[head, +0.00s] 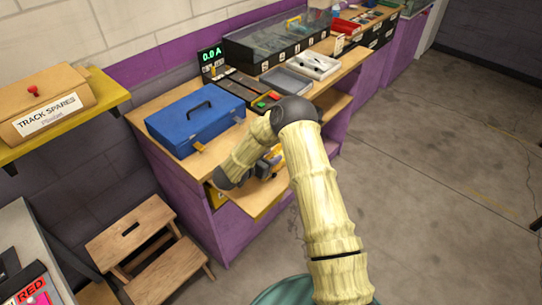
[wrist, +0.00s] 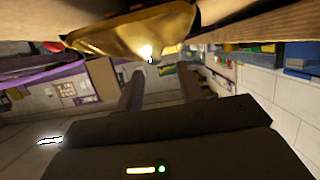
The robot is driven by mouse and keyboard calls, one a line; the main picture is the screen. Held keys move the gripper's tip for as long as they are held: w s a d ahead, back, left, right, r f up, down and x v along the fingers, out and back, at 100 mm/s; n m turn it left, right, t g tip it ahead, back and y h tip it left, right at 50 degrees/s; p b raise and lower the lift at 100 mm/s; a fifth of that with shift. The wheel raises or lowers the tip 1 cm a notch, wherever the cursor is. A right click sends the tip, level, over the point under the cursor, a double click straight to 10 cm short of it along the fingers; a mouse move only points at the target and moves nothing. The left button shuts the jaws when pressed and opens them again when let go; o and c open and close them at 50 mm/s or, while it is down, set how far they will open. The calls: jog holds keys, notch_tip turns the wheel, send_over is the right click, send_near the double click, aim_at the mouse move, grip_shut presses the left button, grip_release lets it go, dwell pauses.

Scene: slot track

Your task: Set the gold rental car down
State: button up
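The gold car (wrist: 125,30) fills the upper part of the wrist view, close to the camera, with a bright glint on its lower edge. It lies against a wooden surface (wrist: 245,27) at the top of that view. My gripper (wrist: 160,75) has its two dark fingers apart, with background visible between them. The fingertips are close below the car; I cannot tell whether they touch it. In the head view my gripper (head: 267,166) is low at the front of the workbench, partly hidden by my arm. I cannot clearly make out the car there.
A blue toolbox (head: 196,120) stands on the bench (head: 160,103), left of my arm. A grey tray (head: 286,81) and a white tray (head: 315,64) lie farther back. A wooden step stool (head: 130,232) stands at the lower left. Open floor (head: 430,170) lies right.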

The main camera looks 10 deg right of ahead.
jog(key=b+v, duration=0.2)
jog(key=v, duration=0.9)
jog(key=shift+a, duration=0.25)
jog(key=shift+d+r, duration=0.1)
jog(key=shift+d, duration=0.05)
notch_tip(320, 180, up, 7)
jog(key=w+a+n+t+y, duration=0.1)
jog(key=w+n+t+y, duration=0.2)
jog(key=n+y, duration=0.5)
jog(key=s+d+n+g+y, duration=0.1)
jog(key=s+d+g, duration=0.2)
jog(key=s, duration=0.5)
jog(key=s+d+n+g+y, duration=0.1)
jog(key=s+d+g, duration=0.2)
jog(key=s, duration=0.6)
jog(key=s+d+r+g+y, duration=0.1)
jog(key=s+d+g, duration=0.1)
jog(key=s, duration=0.6)
jog(key=shift+s+d+n+g, duration=0.3)
jog(key=shift+d+n+g, duration=0.1)
jog(key=shift+d, duration=0.35)
